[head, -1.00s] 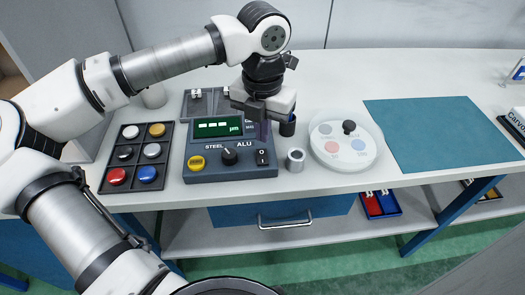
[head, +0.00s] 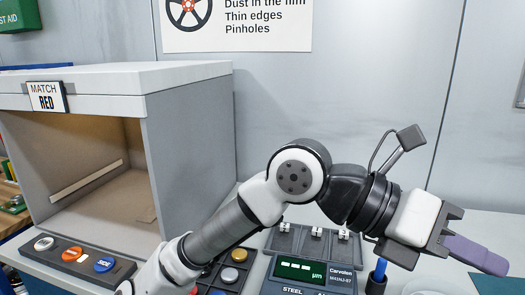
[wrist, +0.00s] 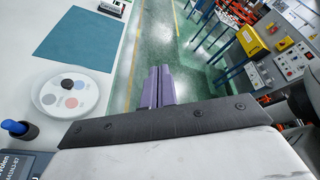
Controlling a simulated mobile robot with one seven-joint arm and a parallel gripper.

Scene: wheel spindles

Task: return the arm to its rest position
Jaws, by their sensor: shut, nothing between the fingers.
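My gripper (head: 478,254) is raised above the bench at the right of the head view and points right and slightly down. Its purple fingers are together with nothing between them. In the wrist view my gripper (wrist: 157,88) shows its shut fingers against the green floor beyond the bench edge. My arm stretches across the lower middle of the head view, in front of the gauge (head: 300,272) and the tray of coloured discs (head: 232,272).
A grey booth (head: 190,130) marked "MATCH RED" stands left of the arm. A blue-topped item (head: 379,272) stands beside the gauge. The wrist view shows a round white plate (wrist: 70,92) and a teal mat (wrist: 80,38) on the bench, with open floor to their right.

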